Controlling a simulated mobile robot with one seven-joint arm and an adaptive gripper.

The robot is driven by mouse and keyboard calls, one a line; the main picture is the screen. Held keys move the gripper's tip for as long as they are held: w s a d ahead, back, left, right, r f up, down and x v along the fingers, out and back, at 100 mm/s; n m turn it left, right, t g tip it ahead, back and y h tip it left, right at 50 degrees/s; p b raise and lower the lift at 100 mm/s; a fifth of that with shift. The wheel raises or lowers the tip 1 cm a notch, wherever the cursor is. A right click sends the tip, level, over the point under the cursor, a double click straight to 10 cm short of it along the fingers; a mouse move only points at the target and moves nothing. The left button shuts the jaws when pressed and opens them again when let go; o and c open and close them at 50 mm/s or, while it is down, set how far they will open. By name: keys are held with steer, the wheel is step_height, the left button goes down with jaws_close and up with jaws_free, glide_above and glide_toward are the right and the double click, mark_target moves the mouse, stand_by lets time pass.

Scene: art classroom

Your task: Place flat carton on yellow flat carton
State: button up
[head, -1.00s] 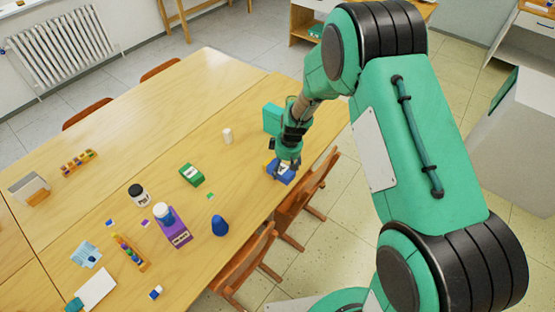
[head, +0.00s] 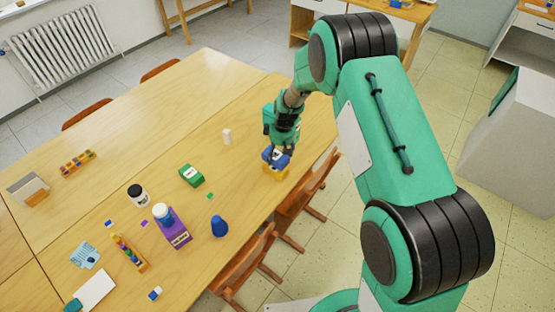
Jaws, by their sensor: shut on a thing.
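A blue flat carton (head: 275,158) is held in my gripper (head: 279,152), near the right edge of the wooden table. The yellow flat carton (head: 276,172) shows just below the blue one, on the table. The blue carton overlaps the yellow one in this view and hides part of it. I cannot tell whether the two touch. My gripper points down, shut on the blue carton, and its fingers are small and partly hidden.
A white cylinder (head: 227,136), a green box (head: 191,175), a blue cone-like object (head: 219,226) and a purple box (head: 172,228) stand on the table (head: 150,105) to the left. Wooden chairs (head: 306,192) stand along its right edge. The table's far part is clear.

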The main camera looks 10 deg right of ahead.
mark_target(278, 159)
steer(key=shift+f, duration=1.7)
steer(key=shift+f+b, duration=0.2)
steer(key=shift+b, duration=0.2)
steer(key=o, duration=1.3)
steer(key=shift+c, duration=0.2)
steer(key=shift+r, duration=0.15)
steer(key=r, duration=0.4)
steer(key=s+d+r+p, duration=0.1)
steer(key=r, duration=0.7)
steer(key=shift+s+d+p, duration=0.15)
steer(key=shift+p, duration=0.15)
